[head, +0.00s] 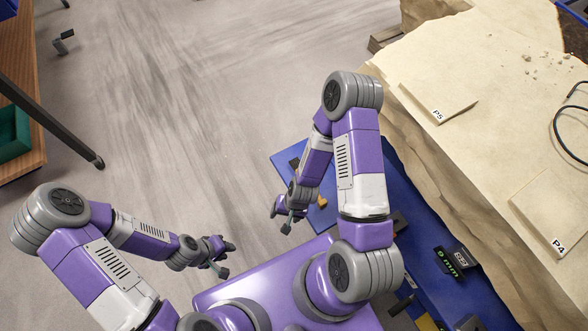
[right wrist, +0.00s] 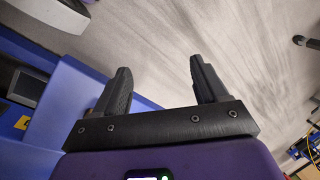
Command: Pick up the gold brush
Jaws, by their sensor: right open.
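No brush shows clearly in either view. A small gold-yellow thing (head: 322,201) lies on the blue surface, partly hidden by my right arm; I cannot tell whether it is the gold brush. My right gripper (head: 280,220) is open and empty beside the left edge of the blue surface, to the left of the yellow thing. In the right wrist view its two fingers (right wrist: 160,65) stand apart with only grey floor beyond them. My left gripper (head: 229,258) is at the lower left, over the floor, with its fingers apart and nothing between them.
The blue surface (head: 287,158) runs beneath my right arm, beside a large sandstone block (head: 450,60) marked P5 and P4. A green bin (head: 12,135) is far left. Open floor (head: 200,100) lies between.

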